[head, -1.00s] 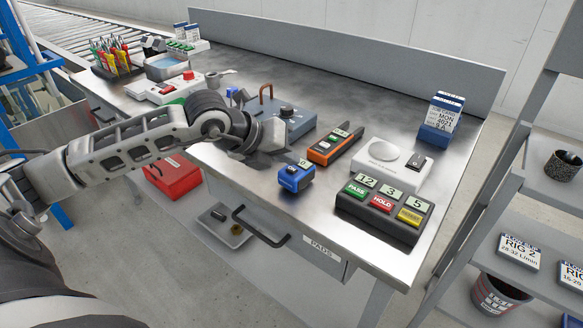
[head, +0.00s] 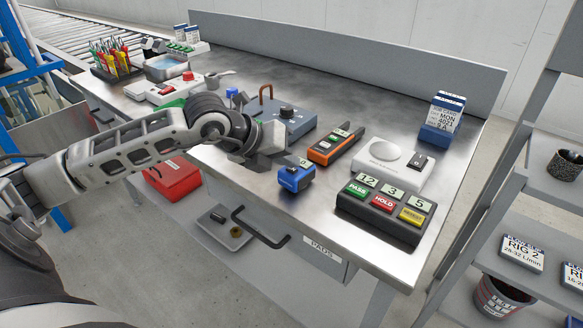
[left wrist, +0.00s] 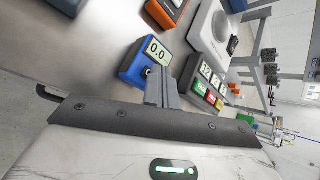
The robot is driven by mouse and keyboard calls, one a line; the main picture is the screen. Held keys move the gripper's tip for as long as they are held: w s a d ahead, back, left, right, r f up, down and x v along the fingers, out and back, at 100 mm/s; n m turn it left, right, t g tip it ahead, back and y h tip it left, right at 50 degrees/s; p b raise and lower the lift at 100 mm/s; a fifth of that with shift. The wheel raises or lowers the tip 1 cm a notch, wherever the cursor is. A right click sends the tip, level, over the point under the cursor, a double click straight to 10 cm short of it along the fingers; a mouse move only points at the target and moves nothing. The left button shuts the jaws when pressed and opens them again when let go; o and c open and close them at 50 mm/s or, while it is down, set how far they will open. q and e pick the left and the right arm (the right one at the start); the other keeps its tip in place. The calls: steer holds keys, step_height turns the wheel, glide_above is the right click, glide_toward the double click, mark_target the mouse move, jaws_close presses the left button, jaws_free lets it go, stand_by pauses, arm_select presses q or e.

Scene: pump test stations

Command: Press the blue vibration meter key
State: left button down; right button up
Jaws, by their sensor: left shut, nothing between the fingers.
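The blue vibration meter (head: 297,180) lies on the steel bench near its front edge, left of the black key box. In the left wrist view the blue meter (left wrist: 130,66) shows a display reading 0.0 and a dark round key (left wrist: 147,72) beside it. My left gripper (head: 283,163) is just left of and behind the meter, pointing down toward it. In the left wrist view its shut, empty fingers (left wrist: 158,75) overlap the meter's edge right by the key. Whether they touch the key cannot be told. My right gripper is not in view.
An orange handheld meter (head: 335,146) lies behind the blue one. A black box (head: 380,222) with PASS, HOLD and yellow keys stands to the right, and a white scale (head: 395,170) behind it. A blue-grey box (head: 290,118) with a knob is behind my gripper.

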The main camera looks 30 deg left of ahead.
arm_select(q)
steer(key=shift+f, duration=0.15)
steer(key=shift+r, duration=0.6)
step_height(320, 180, up, 6)
steer(key=p, duration=0.3)
steer(key=shift+p, duration=0.4)
stand_by(0.3)
